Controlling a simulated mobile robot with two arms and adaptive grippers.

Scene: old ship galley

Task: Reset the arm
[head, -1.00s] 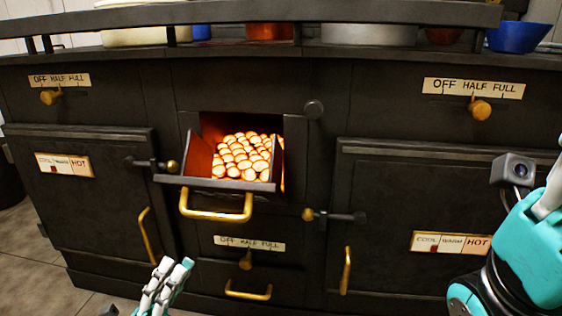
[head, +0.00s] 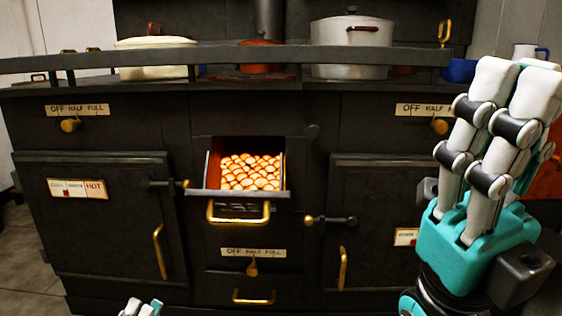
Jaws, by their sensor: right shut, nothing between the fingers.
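My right gripper (head: 515,75) is raised large at the right of the head view, teal with white fingers pointing up. Its fingers are close together and nothing is between them. It stands in front of the right part of the stove and hides part of the right oven door. My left gripper (head: 141,307) shows only as fingertips at the bottom edge, left of the middle. The rest of it is out of frame, and its opening cannot be judged.
A black stove (head: 100,130) fills the view. Its middle drawer (head: 208,167), full of glowing coals (head: 250,172), is pulled out. A white pot (head: 155,57) and a grey lidded pot (head: 350,47) stand on top behind a rail. A blue bowl (head: 459,71) is at right.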

